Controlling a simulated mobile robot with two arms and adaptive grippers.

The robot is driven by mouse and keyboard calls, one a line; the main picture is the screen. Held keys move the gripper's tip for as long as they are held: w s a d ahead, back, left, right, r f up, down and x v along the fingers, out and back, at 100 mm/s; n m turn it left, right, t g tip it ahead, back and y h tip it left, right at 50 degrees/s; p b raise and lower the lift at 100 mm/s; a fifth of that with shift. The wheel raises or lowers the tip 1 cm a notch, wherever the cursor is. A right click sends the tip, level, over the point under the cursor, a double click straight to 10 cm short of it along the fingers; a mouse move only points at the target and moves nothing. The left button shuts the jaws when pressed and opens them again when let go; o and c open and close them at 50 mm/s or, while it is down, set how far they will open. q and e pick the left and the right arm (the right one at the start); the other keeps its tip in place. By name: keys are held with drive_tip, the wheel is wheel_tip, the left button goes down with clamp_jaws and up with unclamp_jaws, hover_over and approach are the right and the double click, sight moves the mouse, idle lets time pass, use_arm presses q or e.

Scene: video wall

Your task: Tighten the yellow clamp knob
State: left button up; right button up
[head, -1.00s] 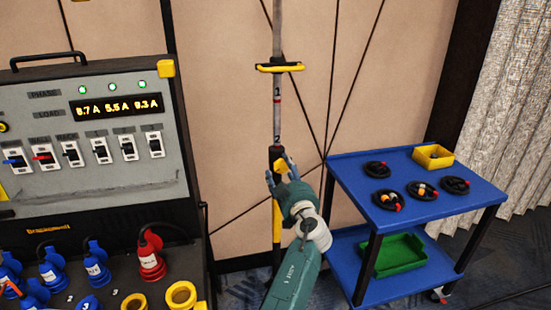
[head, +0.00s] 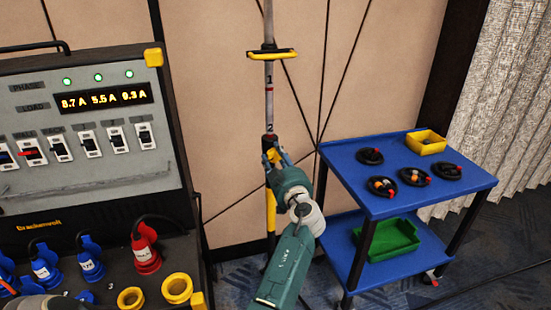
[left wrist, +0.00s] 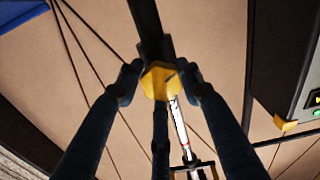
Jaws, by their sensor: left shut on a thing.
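The yellow clamp knob (left wrist: 160,82) sits on the dark collar of an upright pole. My left gripper (left wrist: 161,86) is shut on it, with one dark finger on each side in the left wrist view. In the head view, my left gripper (head: 275,160) reaches up to the collar and mostly hides the knob. The pole's pale upper tube (head: 269,105) carries the marks 1 and 2 and a red band. A yellow crossbar (head: 272,55) is fixed higher on the pole. My right gripper is not in view.
A power panel (head: 90,178) with switches and lit readouts stands at the left, with red and blue plugs below it. A blue cart (head: 450,190) at the right holds coiled cables, a yellow bin (head: 427,146) and a green tray (head: 385,240). A wall is behind the pole.

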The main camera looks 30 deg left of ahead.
use_arm(q)
drive_tip(key=shift+f, duration=0.3)
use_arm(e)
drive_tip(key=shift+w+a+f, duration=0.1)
